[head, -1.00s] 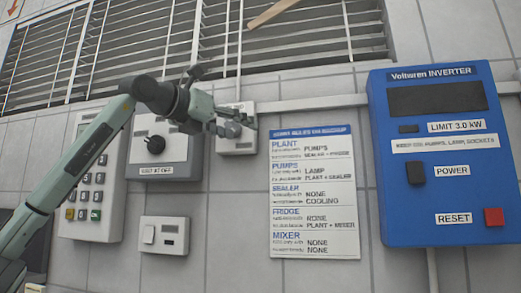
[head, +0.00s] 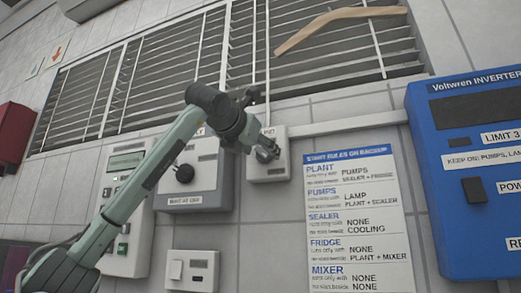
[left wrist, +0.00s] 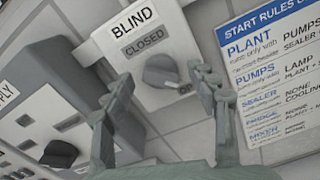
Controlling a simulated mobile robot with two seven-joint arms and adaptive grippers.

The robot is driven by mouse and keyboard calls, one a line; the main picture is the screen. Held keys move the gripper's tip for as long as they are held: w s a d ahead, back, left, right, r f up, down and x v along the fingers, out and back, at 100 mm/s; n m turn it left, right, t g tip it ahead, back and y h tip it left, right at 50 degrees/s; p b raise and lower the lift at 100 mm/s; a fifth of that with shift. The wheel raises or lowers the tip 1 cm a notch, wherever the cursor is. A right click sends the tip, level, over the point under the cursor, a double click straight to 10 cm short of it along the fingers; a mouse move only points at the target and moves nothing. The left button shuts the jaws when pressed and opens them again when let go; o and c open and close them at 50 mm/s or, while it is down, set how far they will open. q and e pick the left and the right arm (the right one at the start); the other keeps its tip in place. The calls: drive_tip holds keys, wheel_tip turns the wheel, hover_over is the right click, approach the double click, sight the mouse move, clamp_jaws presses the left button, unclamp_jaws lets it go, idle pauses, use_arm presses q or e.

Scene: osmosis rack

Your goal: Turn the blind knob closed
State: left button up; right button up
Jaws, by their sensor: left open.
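The blind knob (left wrist: 160,70) is a round grey knob on a white box (left wrist: 150,40) marked BLIND and CLOSED. A pale mark on it faces the lower right, towards a second label partly hidden by a finger. My left gripper (left wrist: 165,82) is open, with one finger on each side of the knob; I cannot tell whether they touch it. In the head view, my left gripper (head: 267,150) is in front of the blind box (head: 270,172) and hides its knob. My right gripper is in neither view.
A slatted blind (head: 150,75) covers the window above, with a wooden stick (head: 335,22) across it. A grey box with a black knob (head: 205,180), a keypad panel (head: 128,165), a switch plate (head: 192,270), a rules poster (head: 350,215) and a blue inverter (head: 465,120) surround the blind box.

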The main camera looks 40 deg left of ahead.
use_arm(q)
drive_tip(key=shift+w, duration=0.15)
drive_tip(key=shift+c, duration=0.6)
drive_tip(key=c, duration=1)
